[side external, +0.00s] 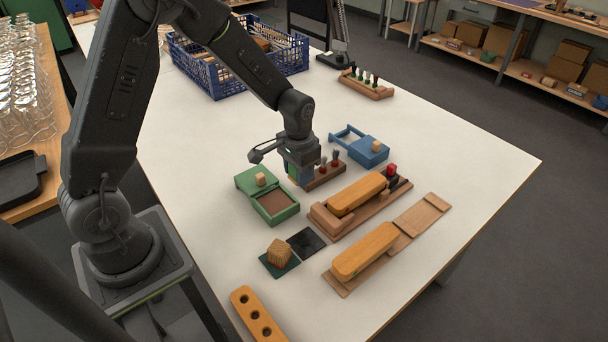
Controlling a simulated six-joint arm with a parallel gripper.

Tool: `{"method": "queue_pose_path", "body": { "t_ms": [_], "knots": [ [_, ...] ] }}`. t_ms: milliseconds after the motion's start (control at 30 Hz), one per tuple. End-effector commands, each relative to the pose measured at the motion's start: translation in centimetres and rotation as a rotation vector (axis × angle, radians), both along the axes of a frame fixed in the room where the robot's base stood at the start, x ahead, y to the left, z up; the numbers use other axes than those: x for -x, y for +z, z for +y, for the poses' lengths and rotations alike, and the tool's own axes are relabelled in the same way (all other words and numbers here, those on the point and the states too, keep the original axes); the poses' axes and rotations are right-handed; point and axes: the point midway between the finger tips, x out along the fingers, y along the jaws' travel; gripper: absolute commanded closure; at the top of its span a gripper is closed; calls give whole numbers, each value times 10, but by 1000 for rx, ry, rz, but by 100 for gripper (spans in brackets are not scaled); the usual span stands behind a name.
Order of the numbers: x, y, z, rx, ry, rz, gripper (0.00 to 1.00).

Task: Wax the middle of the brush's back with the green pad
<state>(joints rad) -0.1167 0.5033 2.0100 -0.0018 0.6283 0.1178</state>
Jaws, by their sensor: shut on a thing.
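My gripper (299,180) points down over the middle of the table, just right of the green box. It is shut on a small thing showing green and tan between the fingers. I take it for the green pad, though the fingers hide most of it. A long orange-tan brush back (358,193) rests in a wooden holder (325,222), right of and nearer than my gripper. A second similar back (365,251) lies on a wooden board (344,285) nearer the front. My gripper is apart from both. The open green box (284,214) shows a brown surface inside.
A tan block (280,253) on a dark mat, a black square (306,242) and a holed bar (257,315) lie in front. The table's right side is clear.

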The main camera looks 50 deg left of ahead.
Motion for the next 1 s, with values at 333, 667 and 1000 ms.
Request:
{"method": "queue_pose_path", "body": {
  "t_ms": [333, 667, 1000],
  "knots": [
    [-98, 21, -38, 0, -5, -2, 77],
    [-157, 43, -82, 0, -2, 0, 77],
    [-167, 43, -92, 0, 0, 2, 77]
  ]
}}
